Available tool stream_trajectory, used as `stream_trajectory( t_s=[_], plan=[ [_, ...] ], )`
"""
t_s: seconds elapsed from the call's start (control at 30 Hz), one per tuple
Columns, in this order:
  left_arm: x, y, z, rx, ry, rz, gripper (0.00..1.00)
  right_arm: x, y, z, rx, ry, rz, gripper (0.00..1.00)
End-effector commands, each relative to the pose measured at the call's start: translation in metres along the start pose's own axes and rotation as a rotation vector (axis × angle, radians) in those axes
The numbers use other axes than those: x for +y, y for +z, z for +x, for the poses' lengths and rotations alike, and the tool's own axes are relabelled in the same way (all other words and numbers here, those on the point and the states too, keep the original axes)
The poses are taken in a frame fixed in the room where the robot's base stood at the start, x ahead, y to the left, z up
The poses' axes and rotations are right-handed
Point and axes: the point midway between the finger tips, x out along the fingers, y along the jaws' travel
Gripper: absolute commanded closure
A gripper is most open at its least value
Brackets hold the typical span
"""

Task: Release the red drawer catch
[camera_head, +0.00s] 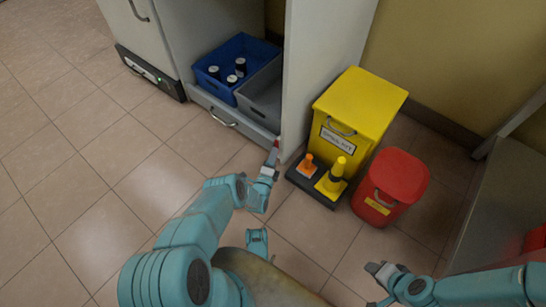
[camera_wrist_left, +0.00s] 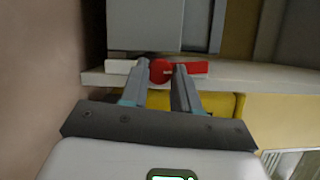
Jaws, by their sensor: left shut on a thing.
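The red catch (camera_wrist_left: 161,70) has a round red knob in the left wrist view, with a red strip to its right and a white piece to its left. My left gripper (camera_wrist_left: 158,78) is shut on the knob, one finger on each side. In the head view my left gripper (camera_head: 274,154) reaches the lower edge of the tall cabinet panel, and only a small red bit of the catch (camera_head: 277,143) shows. The drawer (camera_head: 245,125) beside it is low in the cabinet. My right gripper (camera_head: 378,268) is at the lower right, apart from everything; its jaws are unclear.
The drawer holds a blue crate (camera_head: 213,83) with several dark bottles and a grey crate (camera_head: 262,108). A yellow bin (camera_head: 372,105), orange and yellow cones and a red bin (camera_head: 402,180) stand right of the panel. The tiled floor at left is clear.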

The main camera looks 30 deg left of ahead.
Motion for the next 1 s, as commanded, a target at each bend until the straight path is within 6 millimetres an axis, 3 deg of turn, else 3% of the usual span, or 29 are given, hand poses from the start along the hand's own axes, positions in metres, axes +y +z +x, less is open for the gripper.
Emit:
stream_trajectory(
  t_s=[0.33,0.83,0.87,0.9,1.0],
  plan=[
    [0.0016,-0.0002,-0.0004,-0.003,-0.039,0.103,1.00,0.0003,-0.0008,0.0010,0.003,0.000,-0.001,0.57],
    [0.0012,-0.0002,0.0002,-0.003,-0.046,0.116,1.00,0.0003,-0.0008,0.0011,0.003,0.000,-0.001,0.57],
    [0.0011,-0.0002,0.0002,-0.003,-0.046,0.116,0.60,0.0003,-0.0008,0.0011,0.003,0.000,-0.001,0.57],
    [0.0011,-0.0002,0.0002,-0.003,-0.046,0.115,0.47,0.0003,-0.0008,0.0011,0.003,0.000,-0.001,0.57],
    [0.0010,-0.0002,0.0002,-0.003,-0.046,0.115,0.44,0.0003,-0.0008,0.0010,0.003,0.000,-0.001,0.57]
  ],
)
